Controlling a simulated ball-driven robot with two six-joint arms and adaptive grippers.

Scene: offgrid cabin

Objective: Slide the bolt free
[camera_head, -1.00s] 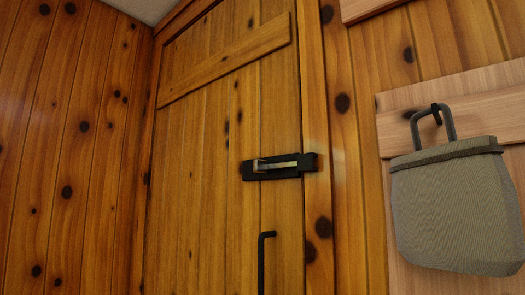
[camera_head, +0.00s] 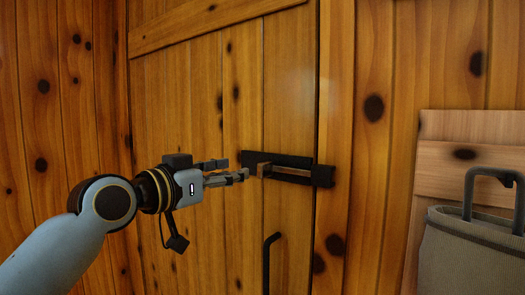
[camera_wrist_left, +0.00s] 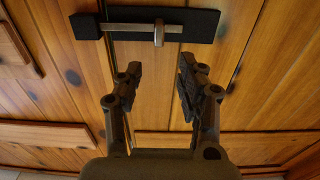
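The bolt (camera_head: 288,171) is a light metal bar on a black backplate (camera_head: 262,157) on the wooden door (camera_head: 200,110). My right gripper is not in view.
A black door handle (camera_head: 267,262) is below the bolt. A grey bag (camera_head: 470,255) hangs from a hook board (camera_head: 470,130) on the wall at right. The door face around the bolt is otherwise clear.

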